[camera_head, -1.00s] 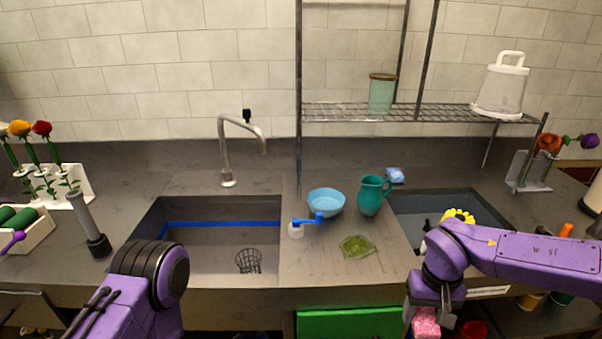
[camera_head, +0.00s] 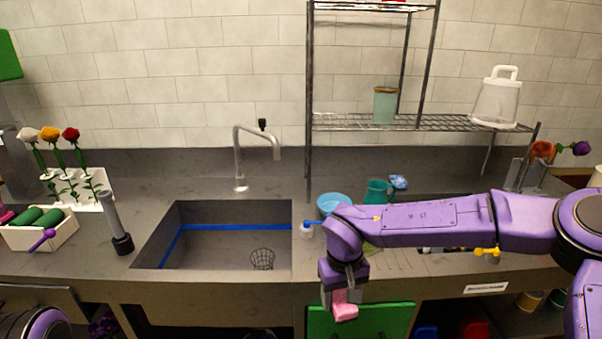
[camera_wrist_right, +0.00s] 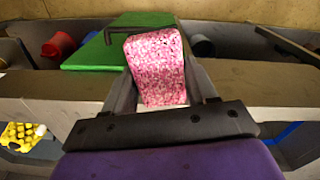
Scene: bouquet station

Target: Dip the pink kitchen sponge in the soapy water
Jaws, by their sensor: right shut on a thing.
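The pink kitchen sponge (camera_head: 344,312) is speckled pink and white. My right gripper (camera_head: 338,300) is shut on it and points down in front of the counter's front edge. In the right wrist view the sponge (camera_wrist_right: 157,62) stands between the two fingers. A light blue bowl (camera_head: 332,202) is on the counter behind my right arm, which partly covers it. I cannot tell where the soapy water is. My left gripper is out of view.
A teal pitcher (camera_head: 377,192) and a blue cloth-like item (camera_head: 398,182) are behind my right arm. A tap (camera_head: 239,160) rises behind the left sink, and a dark-based grey cylinder (camera_head: 116,228) stands left of it. A green panel (camera_head: 385,319) is below the counter edge.

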